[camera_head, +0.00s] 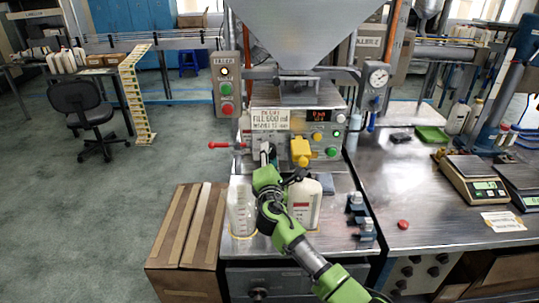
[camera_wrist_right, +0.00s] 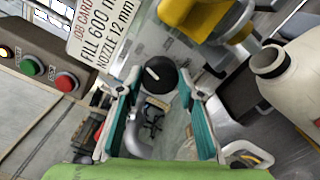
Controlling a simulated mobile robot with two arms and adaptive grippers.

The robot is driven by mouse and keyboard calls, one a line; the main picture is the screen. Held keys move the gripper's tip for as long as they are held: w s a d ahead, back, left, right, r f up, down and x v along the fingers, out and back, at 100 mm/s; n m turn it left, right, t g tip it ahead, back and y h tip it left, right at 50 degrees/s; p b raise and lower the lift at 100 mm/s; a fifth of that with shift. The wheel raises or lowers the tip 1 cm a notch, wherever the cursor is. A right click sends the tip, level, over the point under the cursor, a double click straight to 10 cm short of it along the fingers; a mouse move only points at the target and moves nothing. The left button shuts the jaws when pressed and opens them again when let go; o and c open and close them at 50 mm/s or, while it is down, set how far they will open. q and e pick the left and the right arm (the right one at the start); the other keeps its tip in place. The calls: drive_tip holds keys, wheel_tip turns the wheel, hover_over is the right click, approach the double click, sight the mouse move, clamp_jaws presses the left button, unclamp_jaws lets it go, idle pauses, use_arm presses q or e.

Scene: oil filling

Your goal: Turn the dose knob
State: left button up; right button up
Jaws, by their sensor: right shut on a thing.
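The dose knob (camera_wrist_right: 158,75) is a round black knob with a white pointer mark, on the grey metal front of the filling machine (camera_head: 285,108). My right gripper (camera_wrist_right: 160,86) has one teal-padded finger on each side of the knob and is shut on it. The white mark slants in the right wrist view. In the head view my right gripper (camera_head: 267,163) reaches up to the machine's front, left of the yellow nozzle (camera_head: 300,150), and mostly hides the knob. A white job card (camera_head: 270,119) reads fill 600 and nozzle 12 mm. My left gripper is not in view.
A white labelled bottle (camera_head: 306,208) stands below the nozzle, close to my right arm. A red-handled lever (camera_head: 222,145) sticks out left of the machine. A metal table (camera_head: 440,222) with scales lies right.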

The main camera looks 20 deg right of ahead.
drive_tip(key=shift+d+r, duration=0.1)
drive_tip(key=shift+r, duration=0.2)
drive_tip(key=o, duration=1.1)
drive_tip(key=shift+w, duration=0.1)
drive_tip(key=shift+f, duration=0.2)
drive_tip(key=v, duration=1.2)
